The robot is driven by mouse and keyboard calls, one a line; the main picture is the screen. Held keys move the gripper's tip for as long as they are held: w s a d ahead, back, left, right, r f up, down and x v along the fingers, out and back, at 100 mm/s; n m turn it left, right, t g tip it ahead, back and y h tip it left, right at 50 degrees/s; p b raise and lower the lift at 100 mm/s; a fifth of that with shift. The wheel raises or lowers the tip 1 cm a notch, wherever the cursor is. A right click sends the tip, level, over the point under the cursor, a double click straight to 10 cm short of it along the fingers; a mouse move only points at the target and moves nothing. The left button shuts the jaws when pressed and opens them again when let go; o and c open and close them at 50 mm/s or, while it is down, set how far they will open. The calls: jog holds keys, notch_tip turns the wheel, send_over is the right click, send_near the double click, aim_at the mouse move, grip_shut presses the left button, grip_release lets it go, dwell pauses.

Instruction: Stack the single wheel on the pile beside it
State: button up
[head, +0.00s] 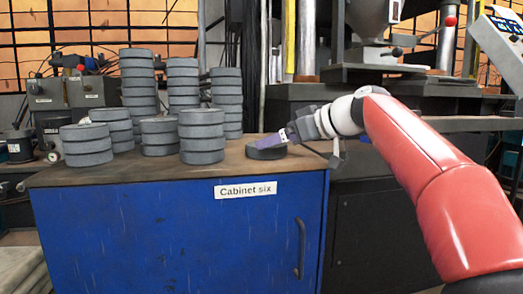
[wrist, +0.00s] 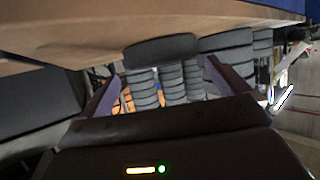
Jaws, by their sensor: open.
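The single wheel (head: 266,153), a dark grey disc, lies flat on the cabinet's brown top near its right end. My gripper (head: 268,142) reaches in from the right, its purple fingers at the wheel's upper right side. In the wrist view, which is upside down, the wheel (wrist: 160,50) shows ahead, between the two open fingers (wrist: 162,72); no grip on it is visible. The nearest pile (head: 202,137), several grey wheels high, stands upright left of the single wheel, with a gap between. It appears to be the right-hand pile in the wrist view (wrist: 230,60).
More wheel piles (head: 139,85) of differing heights stand behind and to the left (head: 87,146). The blue cabinet (head: 180,235) is labelled "Cabinet six". Dark machinery (head: 375,100) stands behind my arm. A strip of bare top lies in front of the piles.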

jog(key=x, duration=0.5)
jog(key=shift+a+f, duration=0.2)
jog(key=shift+a, duration=0.05)
jog(key=shift+c, duration=0.3)
jog(key=shift+s+r, duration=0.1)
jog(key=c, duration=1.1)
